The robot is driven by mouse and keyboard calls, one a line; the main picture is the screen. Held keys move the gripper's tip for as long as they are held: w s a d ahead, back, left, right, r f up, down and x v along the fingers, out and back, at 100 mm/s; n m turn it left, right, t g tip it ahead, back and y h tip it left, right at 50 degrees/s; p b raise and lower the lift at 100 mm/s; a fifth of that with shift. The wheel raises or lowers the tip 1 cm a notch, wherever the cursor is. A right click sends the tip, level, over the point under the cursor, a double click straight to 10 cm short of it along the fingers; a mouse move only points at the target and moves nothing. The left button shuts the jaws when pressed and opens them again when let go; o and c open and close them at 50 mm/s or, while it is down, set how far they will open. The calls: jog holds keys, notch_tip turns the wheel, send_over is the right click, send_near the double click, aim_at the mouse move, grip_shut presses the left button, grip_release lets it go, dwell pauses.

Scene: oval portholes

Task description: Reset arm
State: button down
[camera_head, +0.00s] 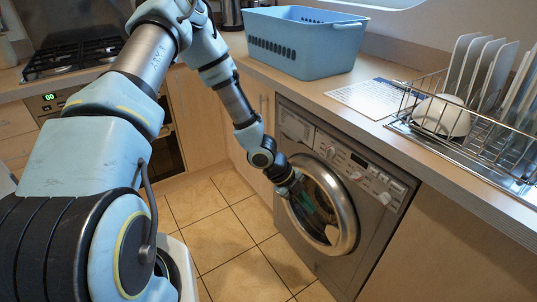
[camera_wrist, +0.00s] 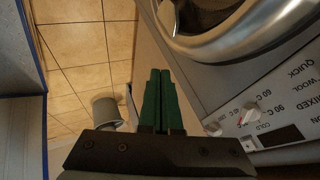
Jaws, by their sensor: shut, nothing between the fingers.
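My gripper (camera_head: 303,199) is at the end of my arm, in front of the washing machine's round door (camera_head: 330,212) in the head view. In the wrist view its two green fingers (camera_wrist: 160,86) lie side by side, shut with nothing between them. The washing machine (camera_head: 340,190) is grey and built in under the counter, and its door looks closed. In the wrist view the door's silver rim (camera_wrist: 240,32) is at the upper right, beyond the fingers. I cannot tell whether the gripper touches the door.
The wooden counter (camera_head: 290,88) above holds a blue basket (camera_head: 303,45), a printed sheet (camera_head: 372,97) and a dish rack (camera_head: 470,135) with plates and a white bowl (camera_head: 441,116). A gas hob (camera_head: 75,57) is at the left. The tiled floor (camera_head: 228,238) before the machine looks clear.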

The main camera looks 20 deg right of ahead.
jog(key=w+a+r+m+t+y, duration=0.1)
jog(key=w+a+r+m, duration=0.3)
jog(key=a+r+m, duration=0.45)
jog(key=w+a+r+m+t+y, duration=0.1)
jog(key=w+a+r+m, duration=0.4)
jog(key=m, duration=0.6)
jog(key=s+a+r+m+t+y, duration=0.1)
jog(key=s+a+r+m+y, duration=0.1)
jog(key=a+r+m, duration=0.4)
jog(key=s+a+r+m+t+y, duration=0.2)
jog(key=a+r+m, duration=0.4)
jog(key=a+m, duration=0.9)
jog(key=shift+a+r, duration=0.15)
jog(key=shift+a, duration=0.65)
jog(key=c, duration=1.6)
grip_release()
